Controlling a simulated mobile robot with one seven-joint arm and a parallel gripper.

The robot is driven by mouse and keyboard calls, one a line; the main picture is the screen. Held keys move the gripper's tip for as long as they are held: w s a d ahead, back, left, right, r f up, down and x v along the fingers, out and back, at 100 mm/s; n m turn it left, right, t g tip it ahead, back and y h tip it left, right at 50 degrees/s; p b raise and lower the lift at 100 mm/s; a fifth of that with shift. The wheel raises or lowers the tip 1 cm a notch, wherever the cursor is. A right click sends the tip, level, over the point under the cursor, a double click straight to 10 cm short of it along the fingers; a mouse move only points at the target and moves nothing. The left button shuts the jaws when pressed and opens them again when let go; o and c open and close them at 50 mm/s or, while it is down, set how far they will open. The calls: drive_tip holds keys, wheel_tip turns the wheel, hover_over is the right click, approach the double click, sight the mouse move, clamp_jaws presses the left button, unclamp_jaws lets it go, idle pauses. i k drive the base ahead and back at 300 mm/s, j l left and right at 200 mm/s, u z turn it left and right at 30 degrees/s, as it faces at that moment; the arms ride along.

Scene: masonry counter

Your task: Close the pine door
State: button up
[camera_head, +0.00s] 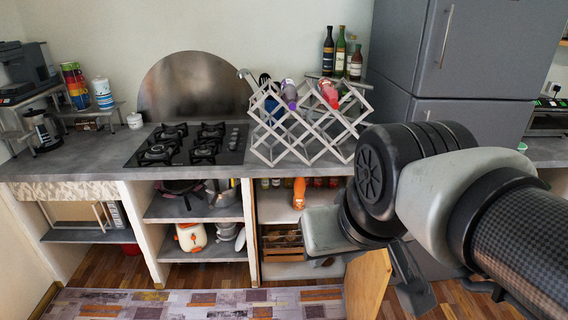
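The pine door (370,284) is a light wooden panel at the bottom, right of centre. It stands open, swung out from the cabinet under the counter, and the shelves behind it are exposed. My arm comes in from the right and covers the door's upper part and probably its hinge side. My gripper (408,282) is at the arm's end, just over and to the right of the door's visible top. Whether it touches the door cannot be told. Its fingers are partly hidden and their opening is unclear.
The open cabinet holds an orange bottle (299,193) and a wooden crate (283,243). The grey counter (85,157) bears a gas hob (190,144) and a lattice rack (305,130). A grey fridge (470,50) stands right. A patterned rug (200,303) covers the floor in front.

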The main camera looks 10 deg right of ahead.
sight(367, 276)
drive_tip(key=k+l, duration=0.1)
drive_tip(key=l, duration=0.25)
drive_tip(key=k+l+u, duration=0.1)
drive_tip(key=l, duration=0.3)
drive_tip(key=k+l, duration=0.15)
drive_tip(key=l, duration=0.2)
drive_tip(key=l+u, duration=0.1)
drive_tip(key=l, duration=0.5)
drive_tip(key=i+l, duration=0.1)
drive_tip(key=l, duration=0.45)
drive_tip(key=k+l, duration=0.15)
drive_tip(key=k, duration=0.15)
drive_tip(key=k+l, duration=0.2)
drive_tip(key=i+l+z, duration=0.15)
drive_tip(key=i, duration=0.4)
drive_tip(key=i+l+z, duration=0.15)
drive_tip(key=i, duration=0.35)
